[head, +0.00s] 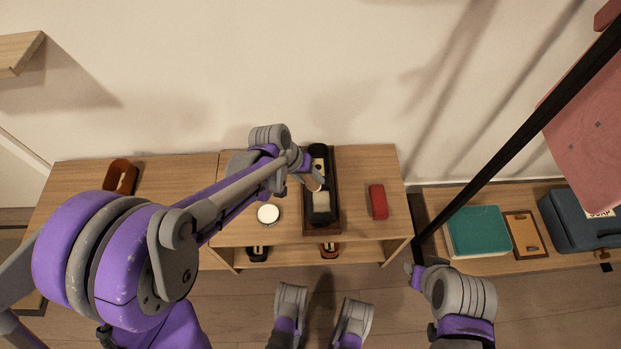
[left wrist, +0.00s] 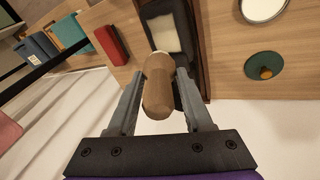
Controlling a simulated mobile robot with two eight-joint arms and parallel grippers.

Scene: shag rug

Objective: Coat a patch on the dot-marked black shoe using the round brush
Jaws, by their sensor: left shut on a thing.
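The black shoe (head: 320,214) lies in a dark brown tray (head: 335,226) on the wooden bench, toe toward me. A pale patch (head: 321,200) shows on its toe, and a dark dot shows on the pale area farther back. My left gripper (head: 306,174) is shut on the round brush (head: 314,184), just above the shoe. In the left wrist view the brush's wooden handle (left wrist: 158,92) sits between the fingers and points toward the shoe (left wrist: 182,70). The bristle end is hidden there; I cannot tell whether it touches. My right gripper (head: 416,271) is off the bench's front right; its fingers are unclear.
An open white tin (head: 268,214) stands left of the tray. A green lid (left wrist: 263,66) shows in the left wrist view. A red box (head: 378,201) stands right of the tray. Shoes sit on the shelf below. A black pole (head: 520,130) crosses the right side.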

